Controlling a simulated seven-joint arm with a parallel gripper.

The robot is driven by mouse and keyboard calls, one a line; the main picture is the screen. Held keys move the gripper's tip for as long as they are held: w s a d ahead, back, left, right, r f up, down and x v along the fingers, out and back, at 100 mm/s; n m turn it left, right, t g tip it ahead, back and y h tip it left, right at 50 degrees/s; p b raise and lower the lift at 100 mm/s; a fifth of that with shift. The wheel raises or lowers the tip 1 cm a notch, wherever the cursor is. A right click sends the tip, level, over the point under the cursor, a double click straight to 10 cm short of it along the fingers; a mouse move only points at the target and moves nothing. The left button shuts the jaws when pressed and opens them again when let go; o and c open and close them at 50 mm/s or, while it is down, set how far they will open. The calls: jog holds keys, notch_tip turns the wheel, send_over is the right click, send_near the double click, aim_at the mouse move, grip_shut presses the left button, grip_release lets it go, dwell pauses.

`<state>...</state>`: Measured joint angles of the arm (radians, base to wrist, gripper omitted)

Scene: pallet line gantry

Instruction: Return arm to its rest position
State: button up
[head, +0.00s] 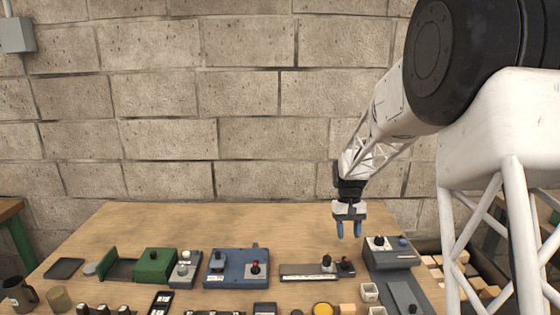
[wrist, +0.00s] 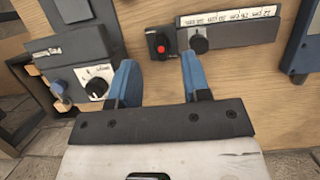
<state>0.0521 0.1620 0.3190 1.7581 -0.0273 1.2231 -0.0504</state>
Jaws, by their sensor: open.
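My gripper (head: 349,231) hangs above the right part of the wooden table (head: 200,225), pointing down. Its two blue fingers are apart with nothing between them. In the wrist view the open fingers (wrist: 158,65) have bare wood and a small box with a red button (wrist: 160,46) beyond them. My arm reaches in from the upper right of the head view. The gripper looks clear of the devices below it.
A grey box with a dial (head: 390,252) stands right of my gripper. A long panel with a black knob (head: 308,271) lies below. A blue box (head: 228,268) and a green box (head: 154,264) stand left. Small items line the front edge. The table's back strip is bare.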

jog(key=s+a+r+t, duration=0.1)
jog(key=s+r+t, duration=0.1)
jog(key=s+r, duration=0.7)
jog(key=s+a+r+t, duration=0.1)
jog(key=s+t, duration=0.1)
jog(key=s, duration=1.4)
jog(key=s+a+r+t, duration=0.1)
jog(key=s+r+t, duration=0.1)
jog(key=s, duration=1.5)
jog(key=shift+a, duration=0.4)
